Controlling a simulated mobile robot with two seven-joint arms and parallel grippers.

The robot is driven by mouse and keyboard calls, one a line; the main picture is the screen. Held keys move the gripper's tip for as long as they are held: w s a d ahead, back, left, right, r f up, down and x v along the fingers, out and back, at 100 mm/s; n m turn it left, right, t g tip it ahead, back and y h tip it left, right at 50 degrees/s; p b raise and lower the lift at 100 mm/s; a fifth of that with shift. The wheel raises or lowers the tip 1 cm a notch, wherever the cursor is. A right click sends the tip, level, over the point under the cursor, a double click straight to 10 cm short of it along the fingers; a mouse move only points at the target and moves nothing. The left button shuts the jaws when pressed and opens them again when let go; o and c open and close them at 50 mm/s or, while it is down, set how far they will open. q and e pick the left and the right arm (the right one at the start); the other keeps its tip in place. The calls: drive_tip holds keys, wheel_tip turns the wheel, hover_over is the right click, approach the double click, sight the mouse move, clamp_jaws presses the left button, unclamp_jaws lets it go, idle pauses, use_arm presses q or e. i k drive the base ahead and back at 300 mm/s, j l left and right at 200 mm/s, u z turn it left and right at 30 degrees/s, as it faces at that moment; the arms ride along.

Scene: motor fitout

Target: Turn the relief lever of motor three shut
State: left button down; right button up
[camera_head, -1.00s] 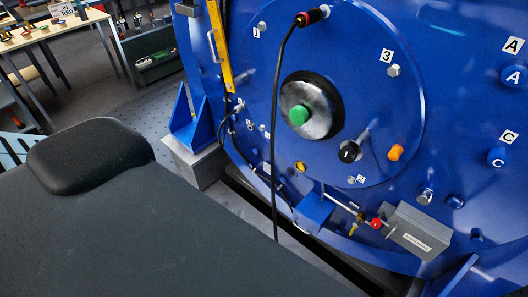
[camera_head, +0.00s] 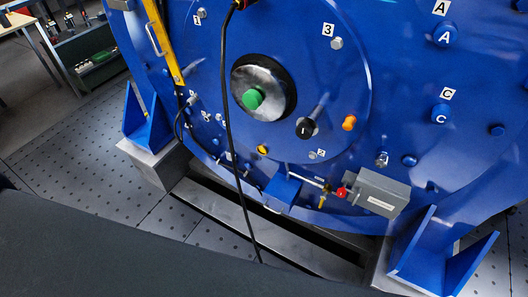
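A large blue round motor housing (camera_head: 400,60) fills most of the view. Low on its front, a thin pipe runs from a blue bracket (camera_head: 283,193) to a grey box (camera_head: 381,192) with a pale label. A small brass valve with a yellow lever (camera_head: 322,202) sits on this pipe. The lever seems to hang down, across the pipe; it is too small to be sure. A red knob (camera_head: 341,193) is beside it at the box. Which lever is the relief lever cannot be read here. Neither of my grippers is in view.
A black cable (camera_head: 228,110) hangs in front of the housing. A green button (camera_head: 252,99), a black knob (camera_head: 306,128) and an orange plug (camera_head: 349,123) stick out. Blue feet (camera_head: 440,258) stand below. Perforated floor (camera_head: 75,160) is free at left.

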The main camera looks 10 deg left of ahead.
sight(323, 197)
drive_tip(key=k+j+z, duration=0.1)
drive_tip(key=z, duration=0.25)
drive_tip(key=k+j+z, duration=0.1)
drive_tip(key=j+z, duration=0.25)
drive_tip(key=k+z, duration=0.15)
drive_tip(key=z, duration=0.2)
